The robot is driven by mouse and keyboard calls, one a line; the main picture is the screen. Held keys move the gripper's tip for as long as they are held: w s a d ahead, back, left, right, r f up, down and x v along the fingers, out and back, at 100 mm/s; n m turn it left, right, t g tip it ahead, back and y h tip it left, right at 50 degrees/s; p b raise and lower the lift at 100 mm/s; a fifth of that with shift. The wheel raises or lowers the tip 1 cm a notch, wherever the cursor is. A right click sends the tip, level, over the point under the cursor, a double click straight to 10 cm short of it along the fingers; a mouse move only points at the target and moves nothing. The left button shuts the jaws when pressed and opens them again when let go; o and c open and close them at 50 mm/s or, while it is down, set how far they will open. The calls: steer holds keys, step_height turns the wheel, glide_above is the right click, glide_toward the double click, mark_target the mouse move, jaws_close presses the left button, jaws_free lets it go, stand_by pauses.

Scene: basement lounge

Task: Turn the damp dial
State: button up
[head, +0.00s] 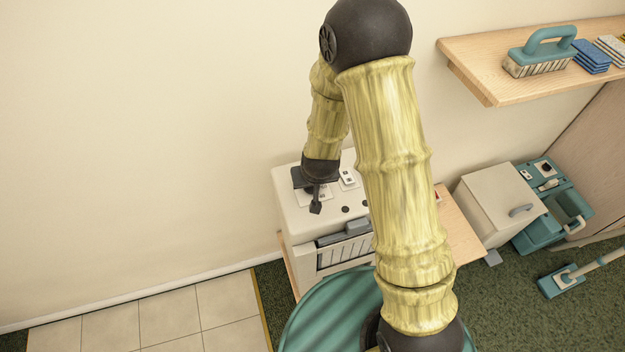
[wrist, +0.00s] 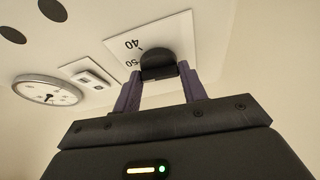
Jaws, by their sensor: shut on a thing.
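The damp dial is a black knob (wrist: 158,64) on a white plate (wrist: 125,40) marked 40 and 50 in the wrist view. My gripper (wrist: 160,82) has its two purple fingers shut on the sides of the knob. In the head view my gripper (head: 315,199) is over the top of a white box-shaped appliance (head: 288,205), near its back left. A corner of the dial plate shows there, but the knob is hidden by my gripper.
A round gauge (wrist: 48,92) and a small switch panel (wrist: 88,78) are beside the dial plate. A wooden shelf (head: 492,84) with a brush (head: 541,53) is at upper right. A cream bin (head: 498,205) and teal machine (head: 545,225) stand right. The left wall is clear.

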steer(key=shift+m, duration=0.5)
steer(key=o, duration=1)
steer(key=shift+c, duration=0.2)
steer(key=a+p+v, duration=0.1)
steer(key=p+v, duration=0.4)
steer(key=v, duration=1.2)
steer(key=shift+d+r, duration=0.25)
steer(key=s+d+r+g, duration=0.1)
steer(key=s+d+r, duration=0.1)
steer(key=d, duration=0.4)
steer(key=s+d+r+m+g, duration=0.1)
steer(key=s+d+r, duration=0.2)
steer(key=d, duration=0.4)
steer(key=shift+s+r+h, duration=0.3)
steer(key=shift+h, duration=0.1)
